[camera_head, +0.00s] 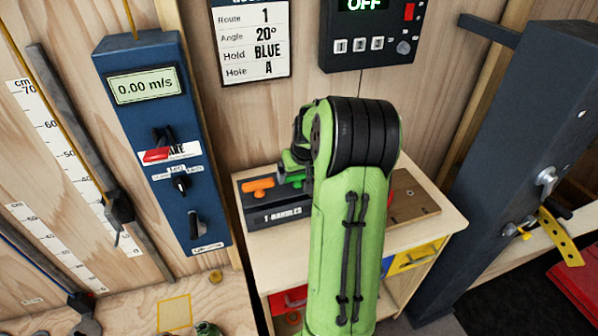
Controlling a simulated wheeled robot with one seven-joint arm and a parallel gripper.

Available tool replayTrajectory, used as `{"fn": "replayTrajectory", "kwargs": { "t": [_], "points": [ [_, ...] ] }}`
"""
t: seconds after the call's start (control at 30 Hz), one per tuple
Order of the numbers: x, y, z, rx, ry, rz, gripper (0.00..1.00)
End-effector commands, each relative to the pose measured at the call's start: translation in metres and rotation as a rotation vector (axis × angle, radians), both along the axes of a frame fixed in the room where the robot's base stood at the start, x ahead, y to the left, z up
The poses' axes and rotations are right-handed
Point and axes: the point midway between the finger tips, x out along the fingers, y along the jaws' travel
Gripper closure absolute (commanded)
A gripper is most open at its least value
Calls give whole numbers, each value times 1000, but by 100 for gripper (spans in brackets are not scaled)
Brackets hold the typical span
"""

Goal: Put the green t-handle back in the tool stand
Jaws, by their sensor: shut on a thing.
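The tool stand (284,216), a dark block labelled T-HANDLES, stands on the small wooden bench. An orange t-handle (258,187) sits in its left part. The green t-handle (295,177) shows just right of the orange one, at the top of the stand. My gripper (284,174) is small in view beside my green forearm and is shut on the green t-handle. My forearm hides the right part of the stand and most of the gripper. I cannot tell how far the green handle's shaft is in the stand.
A blue speed panel (155,215) rises left of the bench. A black control box (368,65) and a route card (250,40) hang on the wall behind. A brown board (412,200) lies on the bench's right side. A dark post (520,150) stands at right.

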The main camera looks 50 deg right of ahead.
Motion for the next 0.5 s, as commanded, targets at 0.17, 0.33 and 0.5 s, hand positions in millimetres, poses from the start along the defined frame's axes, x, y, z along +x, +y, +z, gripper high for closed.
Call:
{"fn": "replayTrajectory", "kwargs": {
  "t": [0.17, 0.33, 0.5],
  "points": [
    [0, 0, 1, -1, 0, 0, 0],
    [0, 0, 2, -1, 0, 0, 0],
    [-9, 4, 27, -6, -2, -2, 0]
  ]
}}
